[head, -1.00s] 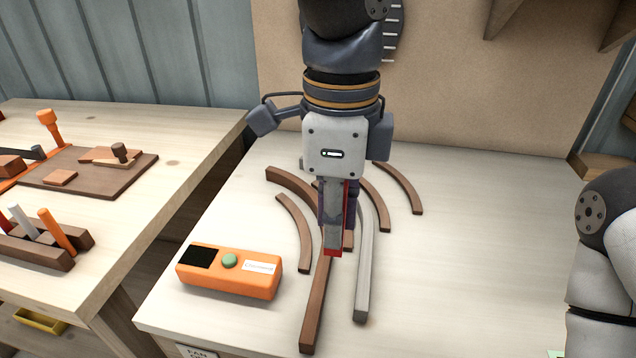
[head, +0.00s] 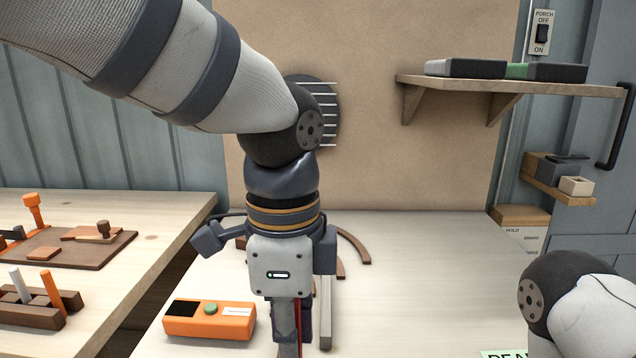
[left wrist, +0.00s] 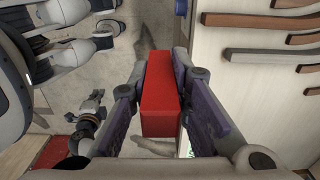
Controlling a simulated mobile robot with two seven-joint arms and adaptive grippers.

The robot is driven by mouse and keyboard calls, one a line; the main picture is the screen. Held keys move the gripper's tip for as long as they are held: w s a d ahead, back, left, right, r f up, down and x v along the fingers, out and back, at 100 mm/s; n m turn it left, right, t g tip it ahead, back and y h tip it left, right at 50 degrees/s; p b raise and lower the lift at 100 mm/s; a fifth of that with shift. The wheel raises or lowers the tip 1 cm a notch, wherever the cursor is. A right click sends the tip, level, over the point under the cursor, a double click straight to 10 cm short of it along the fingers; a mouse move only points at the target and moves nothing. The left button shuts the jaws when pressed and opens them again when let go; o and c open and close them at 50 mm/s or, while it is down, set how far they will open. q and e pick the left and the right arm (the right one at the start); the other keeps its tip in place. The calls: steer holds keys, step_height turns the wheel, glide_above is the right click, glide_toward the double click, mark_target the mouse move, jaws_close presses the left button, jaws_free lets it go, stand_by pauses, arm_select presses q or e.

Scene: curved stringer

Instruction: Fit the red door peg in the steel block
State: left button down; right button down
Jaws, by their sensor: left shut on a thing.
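The red peg (left wrist: 162,95) is a plain red bar between the two fingers of my left gripper (left wrist: 160,100) in the left wrist view. In the head view my left gripper (head: 290,330) points down over the front of the pale bench, and a thin red strip of the peg (head: 299,322) shows beside a finger. The peg's lower end is cut off by the frame edge. A grey block (head: 556,166) sits on a small wall shelf at the right; I cannot tell whether it is the steel block. My right arm is at the lower right, its gripper out of view.
An orange box with a green button (head: 210,320) lies left of my left gripper. Curved brown strips (head: 354,246) and a grey strip (head: 325,310) lie around it. A peg rack (head: 40,310) stands on the left bench. The pale bench's right middle (head: 420,290) is clear.

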arm_select(q)
steer(key=s+a+f+n, duration=0.1)
steer(key=a+f+n, duration=1.2)
steer(key=n, duration=0.5)
steer(key=shift+s+a, duration=0.3)
steer(key=shift+a, duration=0.5)
